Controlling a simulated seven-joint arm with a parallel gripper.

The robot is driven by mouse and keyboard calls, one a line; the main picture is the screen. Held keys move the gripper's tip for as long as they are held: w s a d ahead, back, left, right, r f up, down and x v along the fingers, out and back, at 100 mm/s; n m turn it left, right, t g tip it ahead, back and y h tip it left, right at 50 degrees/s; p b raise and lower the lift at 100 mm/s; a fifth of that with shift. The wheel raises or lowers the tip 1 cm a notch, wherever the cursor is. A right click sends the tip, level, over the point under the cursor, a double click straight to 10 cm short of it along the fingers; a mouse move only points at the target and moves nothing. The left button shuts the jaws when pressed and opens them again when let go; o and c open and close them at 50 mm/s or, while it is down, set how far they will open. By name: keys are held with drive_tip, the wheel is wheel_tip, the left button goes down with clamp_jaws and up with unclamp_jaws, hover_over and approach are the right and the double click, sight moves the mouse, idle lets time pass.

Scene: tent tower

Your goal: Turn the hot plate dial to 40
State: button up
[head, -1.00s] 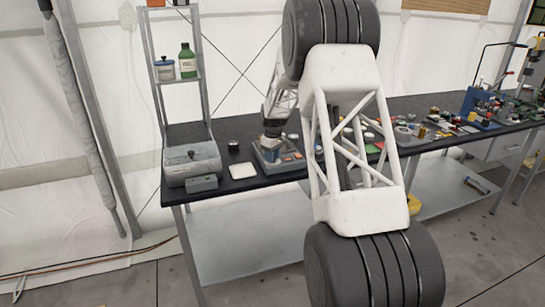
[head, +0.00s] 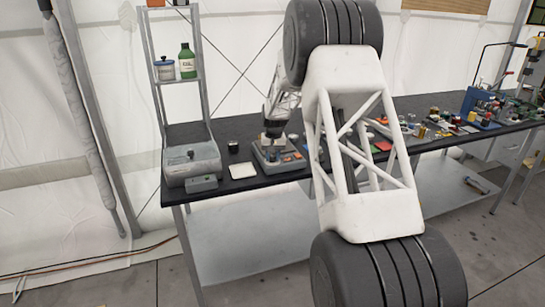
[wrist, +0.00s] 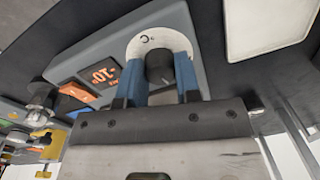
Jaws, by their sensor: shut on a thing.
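The hot plate (head: 280,158) is a grey box on the dark bench, below the end of my arm. In the wrist view its grey body (wrist: 212,55) fills the upper middle. The dark round dial (wrist: 159,66) sits on a white ring with a curved mark. My gripper (wrist: 160,78) has its two blue fingers on either side of the dial, shut on it. A black display (wrist: 101,76) beside the dial shows orange digits that look like 10, perhaps with a sign. The dial's scale and pointer are not readable.
A white square pad (head: 242,171) lies left of the hot plate, with a small dark jar (head: 233,146) behind it. A grey box-shaped device (head: 192,163) stands farther left. Several small parts crowd the bench on the right. My own arm hides part of the bench.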

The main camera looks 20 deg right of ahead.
sight(273, 156)
drive_tip(key=shift+m, duration=1.1)
drive_tip(key=o, duration=0.6)
drive_tip(key=shift+o, duration=0.2)
drive_tip(key=shift+r, duration=0.15)
drive_tip(key=shift+d+r, duration=0.15)
drive_tip(key=shift+r, duration=3.65)
drive_tip(key=shift+s, duration=0.1)
